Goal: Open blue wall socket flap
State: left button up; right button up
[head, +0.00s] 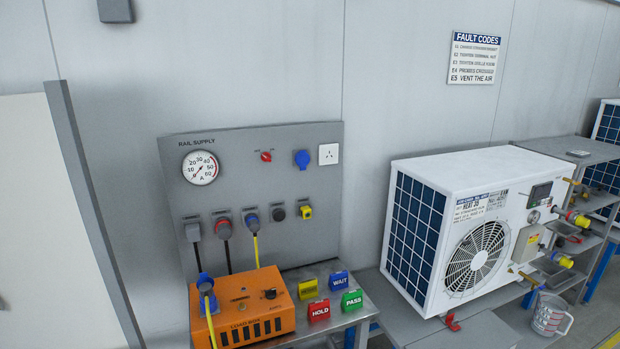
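The blue wall socket (302,159) is on the upper right of the grey rail supply panel (255,190), between a red rotary switch (266,156) and a white wall socket (328,154). Its blue flap looks shut over the front, though it is small in this view. Neither of my grippers is in view.
Below the panel, an orange load box (243,312) with a blue plug and yellow cable stands on a bench, beside coloured HOLD (319,311), WAIT and PASS blocks. A white heat pump (470,235) stands right. The space before the blue socket looks clear.

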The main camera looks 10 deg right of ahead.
aim_at(302, 159)
jog(key=z, duration=1.05)
jog(key=i, duration=0.9)
jog(key=u, duration=0.5)
